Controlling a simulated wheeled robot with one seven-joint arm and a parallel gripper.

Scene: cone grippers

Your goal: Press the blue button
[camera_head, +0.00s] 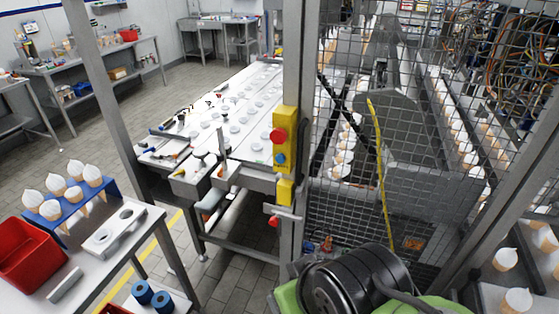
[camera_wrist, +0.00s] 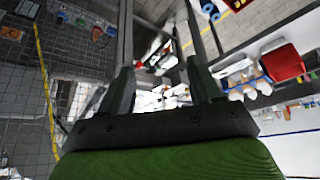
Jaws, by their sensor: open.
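The blue button (camera_head: 280,159) is a small round knob on a yellow control box (camera_head: 288,117), fixed to a grey post in the head view. A larger red button (camera_head: 278,136) sits just above it. My gripper (camera_wrist: 163,82) shows in the wrist view with its two fingers well apart and nothing visible between them. In the head view my black and green arm is at the bottom, below and right of the box, and the fingertips cannot be made out. I cannot pick out the blue button in the wrist view.
A wire mesh fence (camera_head: 345,210) stands right of the post, with a yellow cable (camera_head: 378,160) against it. A second yellow box (camera_head: 285,192) and a red knob (camera_head: 273,221) are lower on the post. A red bin (camera_head: 30,262) and a blue cone rack (camera_head: 68,208) stand left.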

